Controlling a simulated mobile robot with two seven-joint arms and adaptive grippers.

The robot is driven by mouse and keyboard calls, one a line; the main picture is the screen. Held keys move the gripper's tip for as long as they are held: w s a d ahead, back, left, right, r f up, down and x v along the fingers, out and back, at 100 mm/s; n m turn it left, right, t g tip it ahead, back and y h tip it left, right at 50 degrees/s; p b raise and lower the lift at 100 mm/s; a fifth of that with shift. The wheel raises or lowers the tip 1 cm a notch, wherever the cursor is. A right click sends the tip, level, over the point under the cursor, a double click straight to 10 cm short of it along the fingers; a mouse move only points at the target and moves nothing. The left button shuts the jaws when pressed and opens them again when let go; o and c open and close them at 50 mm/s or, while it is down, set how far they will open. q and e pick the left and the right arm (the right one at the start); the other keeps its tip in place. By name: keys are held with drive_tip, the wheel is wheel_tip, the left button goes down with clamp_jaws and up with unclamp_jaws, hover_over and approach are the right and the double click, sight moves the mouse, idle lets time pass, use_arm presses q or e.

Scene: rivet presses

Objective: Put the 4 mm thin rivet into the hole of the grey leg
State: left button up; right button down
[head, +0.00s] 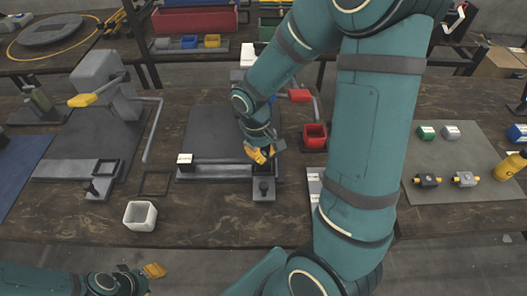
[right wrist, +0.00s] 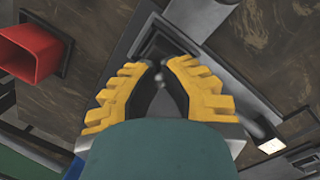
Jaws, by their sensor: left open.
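My right gripper (head: 262,157) is above the black square end of the grey press bar in the middle of the table. In the right wrist view its yellow fingers (right wrist: 161,66) are nearly together, with a small grey round piece (right wrist: 158,76) between the tips; it looks like the head of a thin rivet. Its size cannot be read. The dark square frame (right wrist: 165,42) lies just beyond the tips. The grey leg and its hole cannot be made out for certain; the gripper covers that spot in the head view. My left gripper (head: 152,271) is open and empty at the front left.
A red bin (head: 314,136) stands just right of my right gripper, and a white bin (head: 140,215) at the front left. A grey press (head: 108,90) with a yellow-tipped lever stands left. A mat (head: 440,205) with small blocks lies right.

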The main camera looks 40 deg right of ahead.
drive_tip(key=shift+f, duration=0.25)
drive_tip(key=c, duration=1)
unclamp_jaws()
drive_tip(key=shift+c, duration=0.2)
wheel_tip(320, 180, up, 12)
drive_tip(key=w, duration=0.1)
drive_tip(key=shift+w+a, duration=0.25)
drive_tip(key=shift+a, duration=0.2)
